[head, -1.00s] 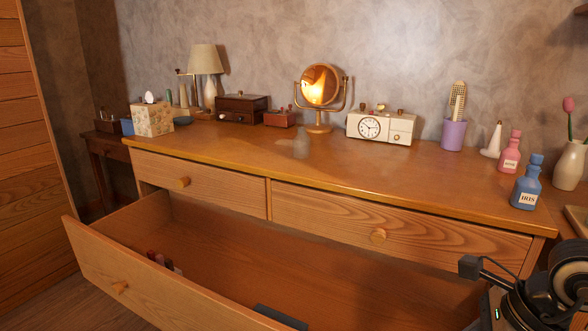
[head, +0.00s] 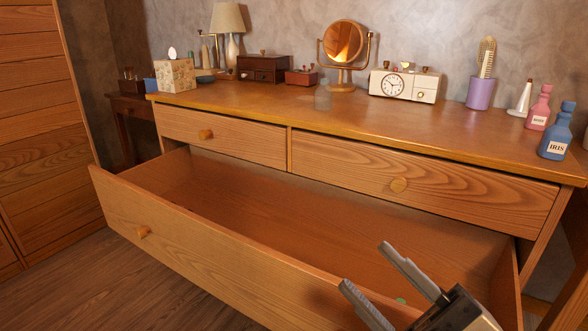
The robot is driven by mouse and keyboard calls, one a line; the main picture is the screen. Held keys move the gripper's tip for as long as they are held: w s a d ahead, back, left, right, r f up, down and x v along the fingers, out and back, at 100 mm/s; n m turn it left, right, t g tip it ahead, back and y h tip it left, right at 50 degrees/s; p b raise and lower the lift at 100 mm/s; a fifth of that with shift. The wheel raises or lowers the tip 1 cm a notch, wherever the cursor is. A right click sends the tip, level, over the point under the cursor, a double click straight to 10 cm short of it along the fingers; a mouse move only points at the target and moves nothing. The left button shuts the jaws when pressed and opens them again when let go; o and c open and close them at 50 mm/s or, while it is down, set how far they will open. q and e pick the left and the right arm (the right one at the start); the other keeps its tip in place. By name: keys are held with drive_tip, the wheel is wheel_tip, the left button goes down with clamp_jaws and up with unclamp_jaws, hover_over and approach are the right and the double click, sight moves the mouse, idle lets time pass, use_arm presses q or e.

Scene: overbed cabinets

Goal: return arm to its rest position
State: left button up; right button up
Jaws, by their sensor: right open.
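My right gripper (head: 364,266) is at the lower right, over the front panel of the open lower drawer (head: 205,255). Its two grey fingers are spread apart with nothing between them. They point up and to the left across the drawer opening. A small green spot (head: 400,301) shows just behind the fingers; I cannot tell what it is. The visible drawer floor (head: 290,215) looks bare, and the part close behind the front panel is hidden. My left gripper is not in view.
The dresser top (head: 290,115) holds a tissue box (head: 175,75), lamp (head: 228,20), round mirror (head: 343,42), clock radio (head: 404,85), purple brush cup (head: 481,93), and pink (head: 539,108) and blue (head: 556,135) bottles. Both upper drawers are shut. Floor (head: 110,280) at lower left is clear.

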wheel_tip(320, 180, down, 15)
drive_tip(key=s+a+m+g+h+b, duration=0.1)
drive_tip(key=a+m+h+b, duration=0.15)
drive_tip(key=m+h, duration=1.1)
use_arm(q)
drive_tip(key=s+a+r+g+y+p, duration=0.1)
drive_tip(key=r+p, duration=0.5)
drive_tip(key=p, duration=0.9)
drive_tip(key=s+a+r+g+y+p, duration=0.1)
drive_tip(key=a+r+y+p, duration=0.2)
drive_tip(key=p, duration=1.2)
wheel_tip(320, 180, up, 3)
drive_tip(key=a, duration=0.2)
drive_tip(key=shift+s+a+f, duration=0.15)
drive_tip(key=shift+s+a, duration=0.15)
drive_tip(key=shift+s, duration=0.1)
use_arm(e)
drive_tip(key=s+d+r+m+g, duration=0.2)
drive_tip(key=d+r+m+g, duration=0.2)
drive_tip(key=d+r, duration=0.3)
wheel_tip(320, 180, up, 3)
drive_tip(key=shift+s+r+m, duration=0.1)
drive_tip(key=shift+s+m, duration=0.3)
drive_tip(key=shift+m, duration=0.05)
drive_tip(key=shift+d, duration=0.1)
